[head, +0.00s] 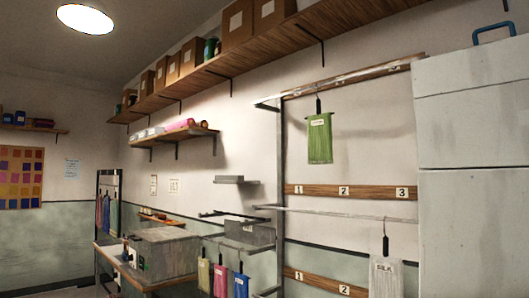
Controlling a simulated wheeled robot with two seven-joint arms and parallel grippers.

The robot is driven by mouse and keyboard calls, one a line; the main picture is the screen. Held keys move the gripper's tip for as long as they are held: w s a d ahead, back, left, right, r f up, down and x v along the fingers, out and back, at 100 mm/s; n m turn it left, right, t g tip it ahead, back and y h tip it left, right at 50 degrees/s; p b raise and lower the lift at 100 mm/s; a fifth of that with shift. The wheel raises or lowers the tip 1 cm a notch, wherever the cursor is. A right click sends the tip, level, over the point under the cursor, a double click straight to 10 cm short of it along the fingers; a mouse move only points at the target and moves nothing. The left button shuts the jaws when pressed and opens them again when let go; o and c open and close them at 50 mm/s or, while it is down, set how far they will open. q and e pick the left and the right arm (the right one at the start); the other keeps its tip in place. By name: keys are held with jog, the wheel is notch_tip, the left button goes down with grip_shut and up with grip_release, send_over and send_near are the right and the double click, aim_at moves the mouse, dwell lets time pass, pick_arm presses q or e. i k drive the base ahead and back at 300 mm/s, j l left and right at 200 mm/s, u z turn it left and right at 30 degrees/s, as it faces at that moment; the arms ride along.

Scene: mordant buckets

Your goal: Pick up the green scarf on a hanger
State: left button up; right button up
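The green scarf (320,140) hangs from a dark hanger hooked on the upper rail of a wall rack, to the right of the middle in the head view. It has a small white label near its top. It hangs straight down with clear wall around it, above a wooden board numbered 1, 2 and 3. Neither of my grippers shows in the head view.
A white scarf (386,275) hangs on the lower rail (345,213). A tall grey cabinet (472,170) stands close at the right. Several coloured scarves hang low by a bench (165,258) at the left. A long shelf (230,64) with boxes runs above.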

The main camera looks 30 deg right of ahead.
aim_at(320, 139)
jog(key=i+j+z, duration=0.45)
jog(key=i, duration=0.2)
jog(key=i+j+z, duration=0.45)
jog(key=i+j, duration=0.1)
jog(key=i, duration=0.05)
